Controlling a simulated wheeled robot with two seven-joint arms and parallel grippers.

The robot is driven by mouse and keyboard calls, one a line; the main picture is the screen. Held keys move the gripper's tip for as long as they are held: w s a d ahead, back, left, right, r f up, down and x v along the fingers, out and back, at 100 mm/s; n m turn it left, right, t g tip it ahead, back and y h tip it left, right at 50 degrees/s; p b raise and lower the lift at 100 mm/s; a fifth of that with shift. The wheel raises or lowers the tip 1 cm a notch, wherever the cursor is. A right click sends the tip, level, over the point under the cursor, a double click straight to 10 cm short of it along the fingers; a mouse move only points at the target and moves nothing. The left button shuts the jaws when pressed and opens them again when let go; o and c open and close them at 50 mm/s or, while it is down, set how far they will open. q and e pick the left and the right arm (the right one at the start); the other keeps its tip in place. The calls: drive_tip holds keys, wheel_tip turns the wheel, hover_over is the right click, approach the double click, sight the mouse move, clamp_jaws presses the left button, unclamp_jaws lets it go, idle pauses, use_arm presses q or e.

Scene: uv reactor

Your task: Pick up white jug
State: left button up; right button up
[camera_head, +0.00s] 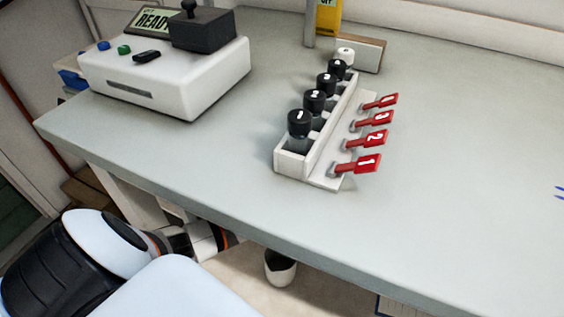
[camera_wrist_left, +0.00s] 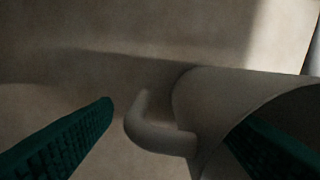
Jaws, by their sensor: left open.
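The white jug (camera_head: 280,269) stands on the floor area below the table's front edge in the head view, its dark opening facing up. In the left wrist view the jug (camera_wrist_left: 215,95) is close, with its curved handle (camera_wrist_left: 155,132) towards the left. My left gripper (camera_wrist_left: 168,118) is open. One green finger is left of the handle, apart from it; the other shows within the jug's mouth at the right, so the handle and near wall lie between them. I cannot tell whether either finger touches the jug. My right gripper is not in view.
The grey table (camera_head: 440,220) overhangs the jug. On it are a white control box (camera_head: 165,75), a white rack (camera_head: 292,163) with black-capped vials, and red numbered tags (camera_head: 368,163). Bare floor (camera_wrist_left: 60,40) surrounds the jug.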

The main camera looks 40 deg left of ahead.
use_arm(q)
drive_tip(key=shift+c, duration=0.2)
drive_tip(key=c, duration=1.2)
drive_tip(key=shift+c, duration=0.9)
drive_tip(key=shift+r, duration=0.15)
